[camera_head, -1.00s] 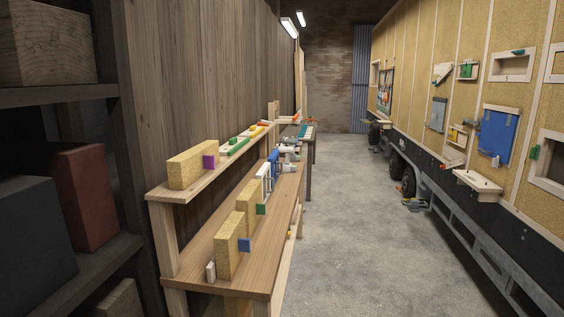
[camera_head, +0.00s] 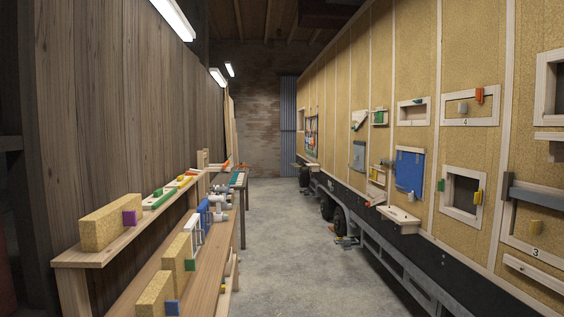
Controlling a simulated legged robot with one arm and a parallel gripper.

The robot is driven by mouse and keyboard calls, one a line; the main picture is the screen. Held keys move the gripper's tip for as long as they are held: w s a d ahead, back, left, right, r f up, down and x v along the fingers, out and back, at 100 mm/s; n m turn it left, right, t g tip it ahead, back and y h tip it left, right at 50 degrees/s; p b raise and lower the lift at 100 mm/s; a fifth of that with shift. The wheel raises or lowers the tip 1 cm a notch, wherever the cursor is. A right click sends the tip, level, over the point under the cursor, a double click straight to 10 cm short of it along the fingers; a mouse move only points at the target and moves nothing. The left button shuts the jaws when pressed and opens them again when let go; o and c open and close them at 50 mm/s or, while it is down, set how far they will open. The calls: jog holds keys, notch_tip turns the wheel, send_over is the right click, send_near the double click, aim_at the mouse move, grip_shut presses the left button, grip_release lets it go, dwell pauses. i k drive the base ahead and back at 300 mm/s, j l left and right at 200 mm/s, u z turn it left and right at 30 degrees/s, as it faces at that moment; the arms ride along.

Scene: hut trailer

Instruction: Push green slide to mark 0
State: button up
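My gripper and arm are not in view. Several green parts show, and I cannot tell which is the green slide. A long green piece (camera_head: 158,198) lies on the upper shelf of the left bench. A small green block (camera_head: 190,265) sits at the end of a tan block on the lower bench top. On the trailer wall, a green tab (camera_head: 440,186) is at the left edge of a framed opening, and a green piece (camera_head: 379,117) sits in a small wooden frame. No mark 0 is readable; the numbers 3 and 4 show on the right wall.
The wooden bench (camera_head: 205,285) runs along the left wall. The trailer (camera_head: 470,270) fills the right side, with a small wooden shelf (camera_head: 399,219) jutting out.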

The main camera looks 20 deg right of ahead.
aim_at(378, 118)
jog(key=i+l+z, duration=0.3)
jog(key=i, duration=0.35)
jog(key=i+l+z, duration=0.35)
jog(key=i, duration=0.3)
jog(key=i+z, duration=0.3)
jog(key=i, duration=2.25)
